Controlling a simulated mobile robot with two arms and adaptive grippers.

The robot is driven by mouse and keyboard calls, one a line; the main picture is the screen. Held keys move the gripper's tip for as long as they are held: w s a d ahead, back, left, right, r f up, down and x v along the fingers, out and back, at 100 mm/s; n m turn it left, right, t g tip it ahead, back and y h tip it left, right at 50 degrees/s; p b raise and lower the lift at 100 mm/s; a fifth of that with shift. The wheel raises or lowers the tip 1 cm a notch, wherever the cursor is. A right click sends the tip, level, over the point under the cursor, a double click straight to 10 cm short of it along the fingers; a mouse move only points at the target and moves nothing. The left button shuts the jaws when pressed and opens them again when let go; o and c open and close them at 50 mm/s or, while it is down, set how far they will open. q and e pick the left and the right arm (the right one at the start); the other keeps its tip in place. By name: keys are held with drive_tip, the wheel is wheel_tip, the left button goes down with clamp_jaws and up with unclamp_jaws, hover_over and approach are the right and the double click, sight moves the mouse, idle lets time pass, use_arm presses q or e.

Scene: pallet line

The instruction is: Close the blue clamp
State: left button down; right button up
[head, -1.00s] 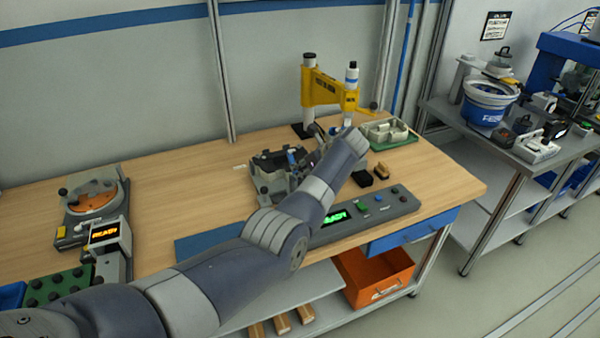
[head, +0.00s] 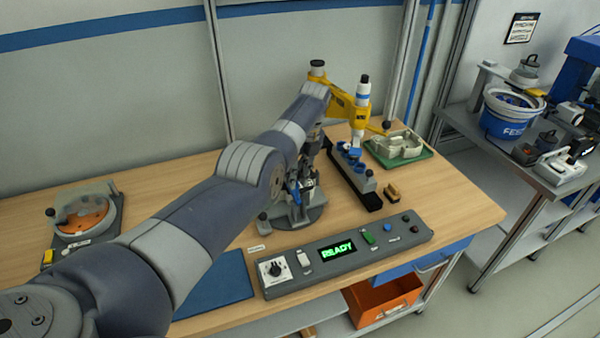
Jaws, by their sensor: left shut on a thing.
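The blue clamp (head: 294,187) is on a grey fixture with a round base (head: 290,218) on the wooden bench, in the middle of the head view. My left arm reaches over the fixture from the left and hides its upper part. My left gripper (head: 311,165) points down just beside the blue part, partly hidden behind my wrist. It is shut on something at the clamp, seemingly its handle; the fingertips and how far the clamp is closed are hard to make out. My right gripper is not in view.
A control panel (head: 345,255) showing READY stands in front. A dark block with blue knobs (head: 352,178), a yellow arm stand (head: 345,103) and a green tray (head: 410,160) are to the right and behind. An orange round fixture (head: 82,217) is at left.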

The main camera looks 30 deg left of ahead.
use_arm(q)
drive_tip(key=shift+f, duration=0.15)
idle(0.4)
drive_tip(key=c, duration=1.3)
unclamp_jaws()
drive_tip(key=shift+c, duration=0.2)
drive_tip(key=shift+w+a, duration=0.1)
wheel_tip(320, 180, up, 10)
